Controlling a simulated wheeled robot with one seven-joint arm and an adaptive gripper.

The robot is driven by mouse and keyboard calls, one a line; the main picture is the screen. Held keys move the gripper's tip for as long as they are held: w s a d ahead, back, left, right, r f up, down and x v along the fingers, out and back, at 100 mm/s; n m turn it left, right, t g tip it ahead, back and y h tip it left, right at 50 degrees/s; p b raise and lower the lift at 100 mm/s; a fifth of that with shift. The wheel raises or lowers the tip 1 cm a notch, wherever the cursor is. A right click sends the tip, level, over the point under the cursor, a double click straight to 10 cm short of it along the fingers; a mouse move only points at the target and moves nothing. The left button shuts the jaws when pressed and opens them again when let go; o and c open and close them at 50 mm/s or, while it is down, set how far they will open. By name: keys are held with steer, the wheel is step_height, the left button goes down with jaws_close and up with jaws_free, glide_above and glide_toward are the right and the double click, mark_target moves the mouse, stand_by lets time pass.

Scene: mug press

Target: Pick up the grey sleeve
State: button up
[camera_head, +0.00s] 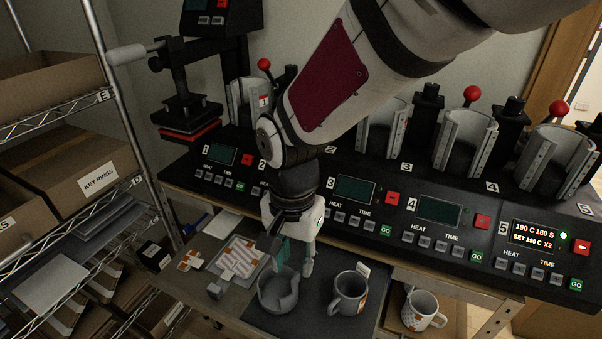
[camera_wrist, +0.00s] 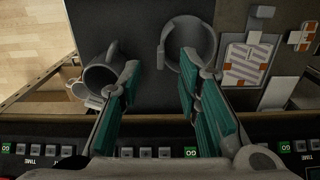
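The grey sleeve (camera_head: 278,296), an open round shell with a notched rim, stands upright on the dark mat at the front of the bench. It also shows in the wrist view (camera_wrist: 203,28) at the top middle. My gripper (camera_head: 291,262) points down just above and behind the sleeve. Its teal-padded fingers are spread apart with nothing between them in the wrist view (camera_wrist: 160,64). The right finger there overlaps the sleeve's rim; the left finger lies between sleeve and mug. I cannot tell whether any finger touches the sleeve.
A grey mug (camera_head: 347,294) stands right of the sleeve, close to one finger. Patterned sheets (camera_head: 238,258) lie to the left. The press row (camera_head: 350,190) with its control panels stands behind. Another mug (camera_head: 420,311) sits lower right. A wire shelf (camera_head: 150,215) is at the left.

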mark_target(295, 275)
steer(key=shift+w+d+f+p, duration=0.1)
steer(key=shift+w+f+p, duration=0.1)
steer(key=shift+f, duration=1.3)
steer(key=shift+w+f+p, duration=0.15)
steer(key=shift+f+p, duration=0.05)
steer(key=shift+f, duration=1.3)
jaws_close()
